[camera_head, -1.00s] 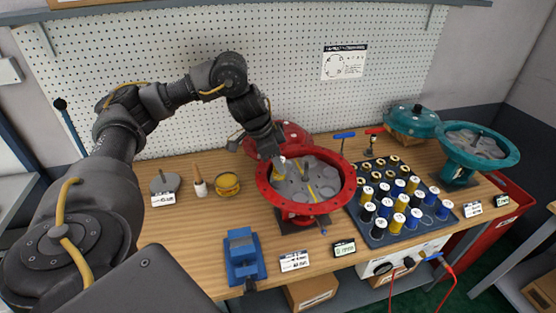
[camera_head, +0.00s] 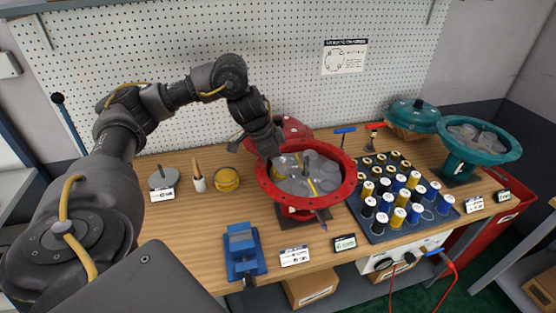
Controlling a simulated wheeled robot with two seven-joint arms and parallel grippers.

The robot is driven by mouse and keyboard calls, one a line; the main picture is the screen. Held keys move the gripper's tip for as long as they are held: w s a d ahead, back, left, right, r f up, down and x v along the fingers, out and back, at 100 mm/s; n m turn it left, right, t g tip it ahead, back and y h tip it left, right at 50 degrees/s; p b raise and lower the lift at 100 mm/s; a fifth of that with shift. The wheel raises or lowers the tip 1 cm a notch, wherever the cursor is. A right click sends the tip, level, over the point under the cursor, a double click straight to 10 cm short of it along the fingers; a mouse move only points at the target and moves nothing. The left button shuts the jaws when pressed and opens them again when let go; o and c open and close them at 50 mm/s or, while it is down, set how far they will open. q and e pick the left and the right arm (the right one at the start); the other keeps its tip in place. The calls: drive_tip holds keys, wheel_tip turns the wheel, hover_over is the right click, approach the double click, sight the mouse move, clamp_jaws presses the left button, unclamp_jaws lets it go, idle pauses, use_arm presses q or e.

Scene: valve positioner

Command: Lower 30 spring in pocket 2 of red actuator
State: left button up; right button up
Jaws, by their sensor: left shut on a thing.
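The red actuator (camera_head: 350,185) stands open on the bench, a round red housing with grey pockets and a central stem. My left gripper (camera_head: 277,162) points down over its left rear side. It is shut on a spring, the 30 spring by the task; only a small yellowish part shows at the fingertips, and its number cannot be read. The spring is at the left pockets, but I cannot tell how deep it sits or which pocket number it is. My right gripper is not in view.
A dark tray (camera_head: 371,236) with several blue, yellow and black springs stands right of the actuator. A red cover (camera_head: 296,129) lies behind it. A blue vise (camera_head: 243,250) stands at the front left. A teal actuator (camera_head: 512,151) and teal cover (camera_head: 415,113) are at the right.

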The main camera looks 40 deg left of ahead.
use_arm(q)
drive_tip(key=shift+f, duration=0.3)
drive_tip(key=o, duration=1.2)
drive_tip(key=p+v, duration=0.3)
drive_tip(key=v, duration=0.8)
drive_tip(key=shift+f, duration=0.1)
